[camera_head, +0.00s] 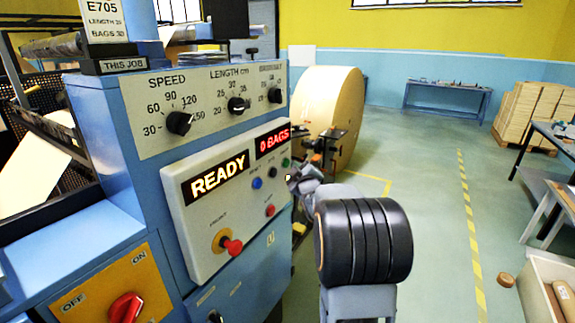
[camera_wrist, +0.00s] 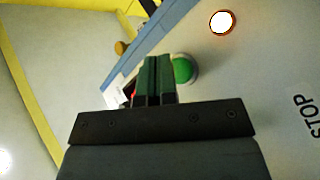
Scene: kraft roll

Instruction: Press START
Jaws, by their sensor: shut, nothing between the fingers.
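The blue machine's white control panel (camera_head: 225,200) carries a small green button (camera_head: 286,162) near its right edge. In the wrist view the green button (camera_wrist: 183,70) is large and round, just right of my fingertips. Its label is not readable. My gripper (camera_wrist: 157,62) is shut and empty, with its fingers pointing toward the panel. In the head view my gripper (camera_head: 291,179) is at the panel's right edge, just below the green button. I cannot tell whether the fingertips touch anything. The READY display (camera_head: 219,177) is lit, and the counter (camera_head: 273,141) reads 0 BAGS.
A blue button (camera_head: 257,183), a red button (camera_head: 270,210) and a red mushroom knob (camera_head: 232,246) sit on the same panel. The wrist view shows a STOP label (camera_wrist: 306,116) and a bright red-rimmed disc (camera_wrist: 222,22). A kraft roll (camera_head: 335,105) stands behind.

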